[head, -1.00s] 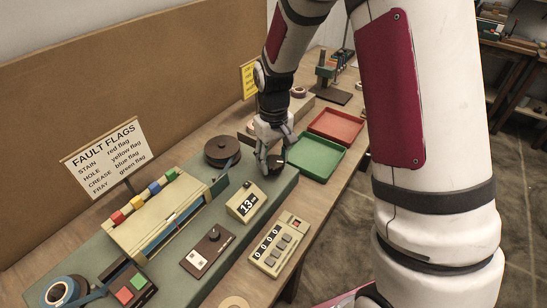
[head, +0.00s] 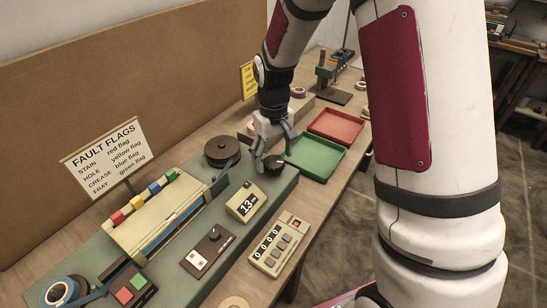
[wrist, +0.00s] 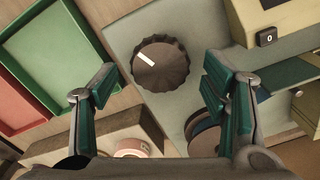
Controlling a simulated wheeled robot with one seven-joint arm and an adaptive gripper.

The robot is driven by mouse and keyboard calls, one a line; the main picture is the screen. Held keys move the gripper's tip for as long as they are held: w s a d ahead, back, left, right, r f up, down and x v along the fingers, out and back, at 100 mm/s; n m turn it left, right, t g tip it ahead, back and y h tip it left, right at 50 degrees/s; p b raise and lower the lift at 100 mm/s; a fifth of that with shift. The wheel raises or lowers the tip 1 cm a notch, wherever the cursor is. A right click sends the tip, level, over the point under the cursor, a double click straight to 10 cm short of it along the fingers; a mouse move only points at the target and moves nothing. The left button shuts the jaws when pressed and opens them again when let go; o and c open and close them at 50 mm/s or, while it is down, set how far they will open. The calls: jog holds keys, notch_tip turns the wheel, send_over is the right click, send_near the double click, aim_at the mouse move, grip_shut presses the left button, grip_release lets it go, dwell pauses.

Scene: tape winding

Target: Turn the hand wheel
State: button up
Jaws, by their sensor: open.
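The hand wheel (wrist: 160,67) is a dark, ribbed round knob with a white mark, set on the grey-green machine deck (wrist: 125,35). In the head view the hand wheel (head: 274,165) sits at the deck's right end, near the green tray. My gripper (wrist: 158,85) is open and empty, its two green-lined fingers spread wide. In the wrist view the knob lies between and just beyond the fingertips, with no visible contact. In the head view my gripper (head: 269,158) is just above and beside the knob, partly covering it.
A green tray (head: 317,174) and a red tray (head: 334,127) lie beyond the knob. A dark reel (head: 222,151) stands to its left. A cream display reading 13 (head: 246,203) and a counter box (head: 277,245) are nearer. The fault flags sign (head: 105,157) stands behind the deck.

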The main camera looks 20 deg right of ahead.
aim_at(274, 161)
notch_tip(274, 161, up, 11)
dwell(0.3)
dwell(1.3)
notch_tip(274, 161, down, 12)
jog(key=p, duration=0.3)
jog(key=shift+s+f, duration=0.1)
dwell(0.6)
jog(key=c, duration=1.2)
